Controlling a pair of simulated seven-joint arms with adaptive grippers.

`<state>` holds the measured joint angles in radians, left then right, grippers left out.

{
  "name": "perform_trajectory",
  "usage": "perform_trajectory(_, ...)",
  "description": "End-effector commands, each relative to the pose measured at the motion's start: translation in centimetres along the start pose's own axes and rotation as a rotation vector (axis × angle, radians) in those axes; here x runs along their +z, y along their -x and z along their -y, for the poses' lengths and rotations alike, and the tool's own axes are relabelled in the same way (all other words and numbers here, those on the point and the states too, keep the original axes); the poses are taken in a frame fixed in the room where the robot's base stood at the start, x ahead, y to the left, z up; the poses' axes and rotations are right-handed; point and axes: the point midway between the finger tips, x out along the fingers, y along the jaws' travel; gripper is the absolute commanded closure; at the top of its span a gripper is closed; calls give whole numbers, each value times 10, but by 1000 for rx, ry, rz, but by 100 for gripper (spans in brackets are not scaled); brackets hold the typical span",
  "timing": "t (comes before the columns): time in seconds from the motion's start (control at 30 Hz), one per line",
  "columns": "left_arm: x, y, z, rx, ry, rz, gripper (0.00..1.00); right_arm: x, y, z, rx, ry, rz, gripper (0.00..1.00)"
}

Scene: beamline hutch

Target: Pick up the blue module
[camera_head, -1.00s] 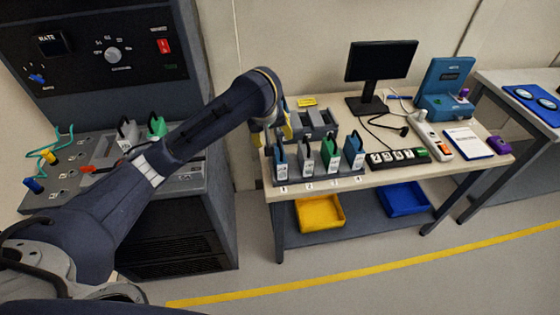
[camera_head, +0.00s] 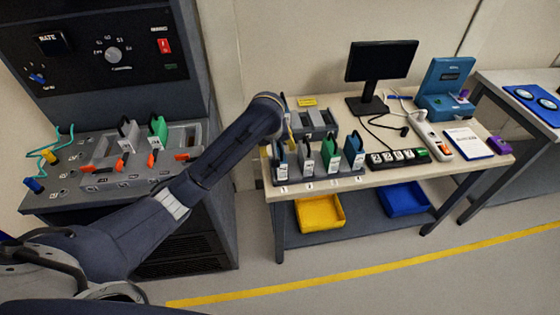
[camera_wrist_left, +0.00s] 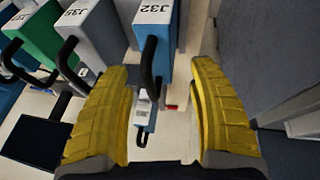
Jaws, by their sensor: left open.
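A blue module (camera_head: 281,162) with a black handle stands in slot 1 at the left end of the bench rack (camera_head: 318,182). In the left wrist view this blue module (camera_wrist_left: 157,22), labelled J32, is ahead of my gripper, its black handle (camera_wrist_left: 149,68) pointing into the gap between the fingers. My left gripper (camera_wrist_left: 163,78) is open, with yellow fingers either side of the handle and apparently not touching it. In the head view it is mostly hidden behind my arm. A second blue module (camera_head: 354,152) stands in slot 4. My right gripper is not in view.
A grey module (camera_head: 306,158) and a green module (camera_head: 331,155) stand between the blue ones. Behind is a grey holder (camera_head: 315,121). A console (camera_head: 98,55) stands at left.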

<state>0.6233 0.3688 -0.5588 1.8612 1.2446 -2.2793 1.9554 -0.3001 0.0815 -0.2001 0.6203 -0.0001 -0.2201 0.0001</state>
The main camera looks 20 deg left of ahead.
Motion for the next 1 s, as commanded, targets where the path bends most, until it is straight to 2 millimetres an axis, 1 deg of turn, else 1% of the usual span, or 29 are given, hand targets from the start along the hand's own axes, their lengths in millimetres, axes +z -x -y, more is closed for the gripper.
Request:
perform_trajectory(0.03, 1, -7, 0, -2, 1, 2, 40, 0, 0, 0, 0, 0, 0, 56)
perform_trajectory(0.1, 0, -15, 0, -2, 1, 1, 40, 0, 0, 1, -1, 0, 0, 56)
perform_trajectory(0.23, 0, -25, 0, -1, 1, 0, 40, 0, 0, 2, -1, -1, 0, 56)
perform_trajectory(0.37, 0, -29, 0, 1, 0, 0, 40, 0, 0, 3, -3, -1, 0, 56)
perform_trajectory(0.6, 0, -29, 0, 1, 0, -1, 39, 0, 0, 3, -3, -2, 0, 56)
perform_trajectory(1.0, 0, -29, 0, 0, 0, -1, 86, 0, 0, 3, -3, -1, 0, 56)
